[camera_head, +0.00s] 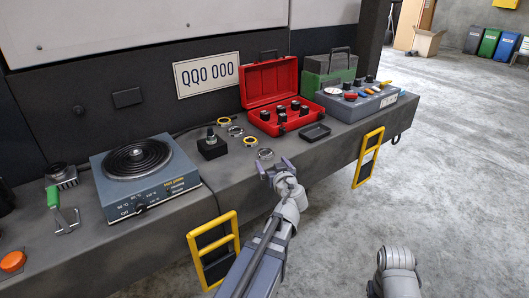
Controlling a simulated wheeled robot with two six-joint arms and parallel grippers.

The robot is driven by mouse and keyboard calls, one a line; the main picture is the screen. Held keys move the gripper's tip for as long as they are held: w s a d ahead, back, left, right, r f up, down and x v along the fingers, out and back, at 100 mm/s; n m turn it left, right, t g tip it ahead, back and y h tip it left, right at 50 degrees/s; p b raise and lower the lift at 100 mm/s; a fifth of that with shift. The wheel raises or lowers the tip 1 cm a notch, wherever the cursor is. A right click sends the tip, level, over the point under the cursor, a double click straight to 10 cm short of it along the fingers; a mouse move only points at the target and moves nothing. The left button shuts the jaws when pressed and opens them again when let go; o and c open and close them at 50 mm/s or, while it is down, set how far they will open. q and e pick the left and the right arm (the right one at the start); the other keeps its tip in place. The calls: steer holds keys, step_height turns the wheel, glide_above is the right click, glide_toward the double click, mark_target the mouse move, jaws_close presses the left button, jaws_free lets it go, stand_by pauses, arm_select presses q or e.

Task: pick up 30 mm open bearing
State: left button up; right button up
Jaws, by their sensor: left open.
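Several ring-shaped bearings lie in a row on the grey bench. There is a yellow-rimmed ring (223,121), a silver ring (236,131), another yellow-rimmed ring (249,141) and a silver ring nearest me (265,154). I cannot read sizes, so I cannot tell which is the 30 mm open bearing. My left gripper (273,165) is open and empty at the bench's front edge, just in front of the nearest silver ring. I cannot tell its exact height or whether it touches the ring. My right gripper is out of view.
A black block with a post (212,146) and a blue hot plate (146,178) stand to the left. An open red case (272,86), a small black tray (314,132) and a grey control box (360,103) stand to the right. Yellow handles (215,231) project from the bench front.

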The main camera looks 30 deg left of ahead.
mark_target(265, 150)
arm_select(q)
steer(key=shift+b+x, duration=0.55)
steer(key=shift+x, duration=3.4)
steer(key=shift+d+r, duration=0.15)
steer(key=c, duration=1.5)
